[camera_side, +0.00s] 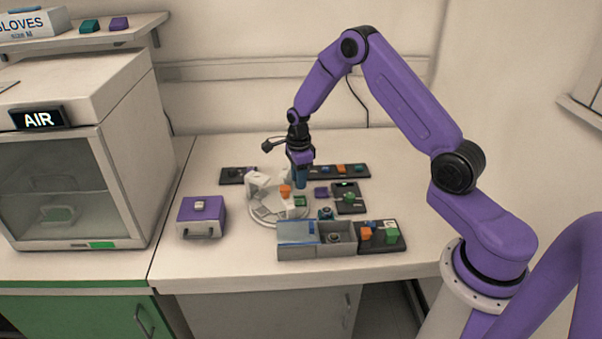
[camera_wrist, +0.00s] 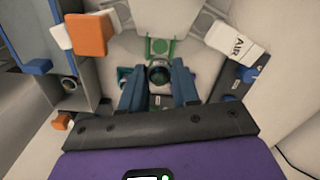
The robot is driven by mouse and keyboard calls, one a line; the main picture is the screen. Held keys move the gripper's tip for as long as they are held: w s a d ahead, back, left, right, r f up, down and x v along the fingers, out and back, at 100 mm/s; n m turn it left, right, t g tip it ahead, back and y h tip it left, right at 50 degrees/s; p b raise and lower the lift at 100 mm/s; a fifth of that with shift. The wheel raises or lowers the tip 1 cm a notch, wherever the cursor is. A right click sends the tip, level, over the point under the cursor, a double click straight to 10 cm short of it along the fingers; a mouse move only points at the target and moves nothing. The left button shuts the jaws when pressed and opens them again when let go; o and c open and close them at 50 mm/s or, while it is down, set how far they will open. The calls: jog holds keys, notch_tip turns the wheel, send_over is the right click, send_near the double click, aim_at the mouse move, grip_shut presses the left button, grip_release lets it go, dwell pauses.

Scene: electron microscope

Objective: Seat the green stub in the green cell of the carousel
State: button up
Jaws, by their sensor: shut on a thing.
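My gripper (camera_side: 300,186) points down over the back right part of the white round carousel (camera_side: 262,217). In the wrist view its blue fingers (camera_wrist: 158,92) are shut on a small round piece with a dark, greenish face, which I take as the green stub (camera_wrist: 159,74). In the side view the fingers hide the stub. The green cell (camera_side: 300,201) is at the carousel's right side; in the wrist view the green cell (camera_wrist: 160,47) shows just beyond the stub. I cannot tell the stub's exact height over the carousel.
A grey tray with a blue lid (camera_side: 297,232) is in front. Dark racks (camera_side: 238,176) lie around it.

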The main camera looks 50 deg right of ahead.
jog(key=shift+f, duration=2.3)
jog(key=shift+f, duration=0.45)
dwell(0.9)
jog(key=o, duration=1.5)
jog(key=shift+r, duration=0.15)
jog(key=shift+r, duration=3.6)
